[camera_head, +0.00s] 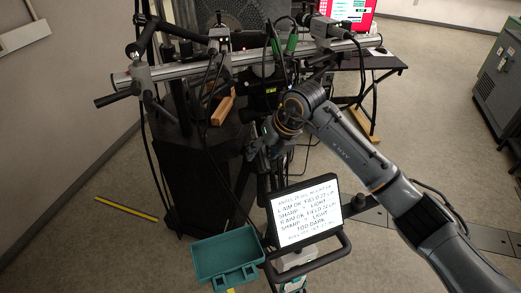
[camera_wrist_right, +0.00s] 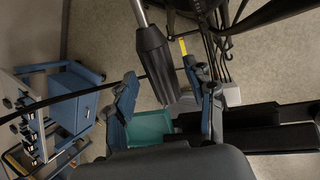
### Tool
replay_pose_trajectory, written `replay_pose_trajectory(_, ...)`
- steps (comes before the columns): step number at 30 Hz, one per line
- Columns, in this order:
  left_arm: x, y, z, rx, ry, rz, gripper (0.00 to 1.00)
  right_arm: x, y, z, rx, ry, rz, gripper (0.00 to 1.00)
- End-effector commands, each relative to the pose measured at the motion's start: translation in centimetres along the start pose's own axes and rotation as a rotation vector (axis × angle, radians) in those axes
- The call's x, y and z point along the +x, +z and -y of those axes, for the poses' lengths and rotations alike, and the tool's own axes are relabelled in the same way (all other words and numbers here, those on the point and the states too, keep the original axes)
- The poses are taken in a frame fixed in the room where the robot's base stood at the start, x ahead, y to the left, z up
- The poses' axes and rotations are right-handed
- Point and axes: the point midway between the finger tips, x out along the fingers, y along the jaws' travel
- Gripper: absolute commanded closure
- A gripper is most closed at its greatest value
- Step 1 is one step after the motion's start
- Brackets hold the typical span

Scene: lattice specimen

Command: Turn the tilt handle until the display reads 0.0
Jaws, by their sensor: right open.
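My right gripper (camera_head: 262,142) is in front of the rail-mounted apparatus, low at its middle. In the right wrist view, its blue fingers (camera_wrist_right: 165,92) are open and stand apart. A dark grey ribbed grip on a metal rod (camera_wrist_right: 157,62), likely the tilt handle, reaches in from the top between the fingers; I see no clear contact. In the head view the gripper and arm hide this handle. A small dark unit with a faint green mark (camera_head: 268,90) sits behind my arm; no tilt number is readable. My left gripper is not in view.
A text screen (camera_head: 303,212) stands in front, with an empty teal tray (camera_head: 225,258) beside it. A metal rail (camera_head: 185,68) with cables and a black handle (camera_head: 117,97) crosses the stand. A wooden block (camera_head: 222,110) lies there. Floor at left is clear except a yellow strip (camera_head: 126,209).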

Motion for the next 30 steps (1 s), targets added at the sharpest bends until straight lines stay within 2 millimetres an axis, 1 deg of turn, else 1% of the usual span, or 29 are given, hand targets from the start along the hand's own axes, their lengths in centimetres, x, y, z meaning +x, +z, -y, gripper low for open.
replay_pose_trajectory(1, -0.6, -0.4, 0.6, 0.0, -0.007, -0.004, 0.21, 0.5, 0.1, -0.1, 0.002, 0.002, -0.002, 0.45)
replay_pose_trajectory(3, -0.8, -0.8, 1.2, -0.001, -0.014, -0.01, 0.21, 1.4, 0.1, -0.1, 0.002, 0.002, -0.002, 0.45)
replay_pose_trajectory(6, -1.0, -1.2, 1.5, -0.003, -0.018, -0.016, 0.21, 2.2, 0.1, 0.0, 0.001, 0.001, 0.0, 0.45)
replay_pose_trajectory(10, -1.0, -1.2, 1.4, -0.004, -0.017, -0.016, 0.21, 2.7, 0.0, 0.0, 0.0, 0.001, 0.001, 0.45)
replay_pose_trajectory(16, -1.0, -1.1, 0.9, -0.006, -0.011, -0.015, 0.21, 2.7, 0.0, 0.0, 0.0, 0.001, 0.001, 0.45)
replay_pose_trajectory(17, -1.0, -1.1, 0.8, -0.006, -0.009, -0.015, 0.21, 2.7, 0.0, 0.0, 0.0, 0.001, 0.001, 0.47)
replay_pose_trajectory(18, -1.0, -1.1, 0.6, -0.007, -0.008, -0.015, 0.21, 2.7, 0.0, 0.0, 0.0, 0.001, 0.001, 0.56)
replay_pose_trajectory(23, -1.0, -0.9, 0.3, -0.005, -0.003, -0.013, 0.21, 2.7, 0.0, 0.0, 0.0, 0.001, 0.001, 0.88)
replay_pose_trajectory(24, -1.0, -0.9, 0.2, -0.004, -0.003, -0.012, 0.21, 2.7, 0.0, 0.0, 0.0, 0.001, 0.001, 0.96)
replay_pose_trajectory(25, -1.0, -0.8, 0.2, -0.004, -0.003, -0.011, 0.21, 2.7, 0.0, 0.0, 0.0, 0.001, 0.001, 1.0)
replay_pose_trajectory(30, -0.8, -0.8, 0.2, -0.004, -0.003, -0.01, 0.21, 2.7, 0.0, 0.1, 0.0, 0.005, 0.001, 1.0)
